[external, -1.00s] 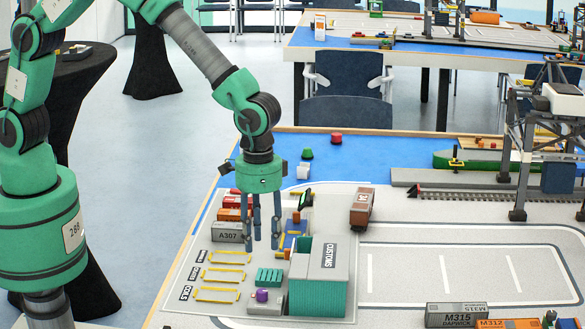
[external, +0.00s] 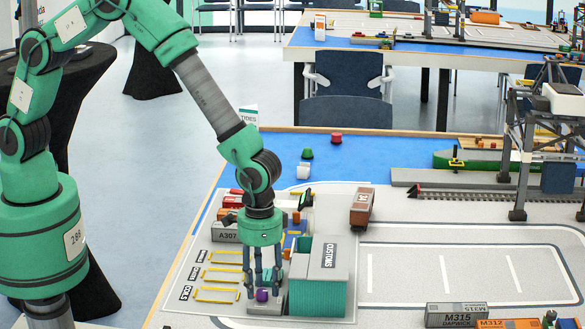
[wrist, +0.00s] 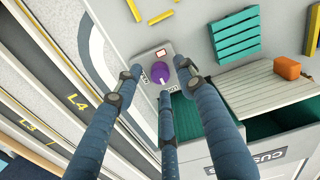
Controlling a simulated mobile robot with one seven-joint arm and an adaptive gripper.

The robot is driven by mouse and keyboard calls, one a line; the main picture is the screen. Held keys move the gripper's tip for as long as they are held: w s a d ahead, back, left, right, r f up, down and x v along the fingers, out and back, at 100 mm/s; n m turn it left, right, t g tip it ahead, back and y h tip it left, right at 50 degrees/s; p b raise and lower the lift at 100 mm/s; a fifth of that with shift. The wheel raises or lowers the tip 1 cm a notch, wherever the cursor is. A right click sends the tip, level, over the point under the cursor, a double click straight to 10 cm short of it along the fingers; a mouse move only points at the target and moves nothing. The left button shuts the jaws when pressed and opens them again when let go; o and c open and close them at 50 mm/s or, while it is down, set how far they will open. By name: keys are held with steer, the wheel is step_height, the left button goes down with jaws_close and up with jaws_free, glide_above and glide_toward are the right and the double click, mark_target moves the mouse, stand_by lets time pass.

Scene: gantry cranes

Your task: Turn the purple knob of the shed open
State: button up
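The purple knob (external: 262,295) sits on a small grey box (external: 265,308) beside the customs shed (external: 320,296), which has green ribbed walls and a grey roof lettered CUSTOMS. In the wrist view the round knob (wrist: 160,72) lies between my fingertips, and the shed (wrist: 235,150) is at the lower right, with dark green openings showing beside its grey panels. My gripper (external: 263,284) points down just over the knob. Its three fingers (wrist: 161,78) are spread apart around the knob. I cannot tell whether any fingertip touches it.
A teal pallet (wrist: 236,34) and an orange block (wrist: 287,67) lie near the shed. Yellow frames (external: 218,276) are marked out left of my gripper, and a grey container (external: 225,232) stands behind. A brown wagon (external: 362,207) is farther right.

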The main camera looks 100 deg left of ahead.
steer(key=shift+f, duration=0.4)
jaws_close()
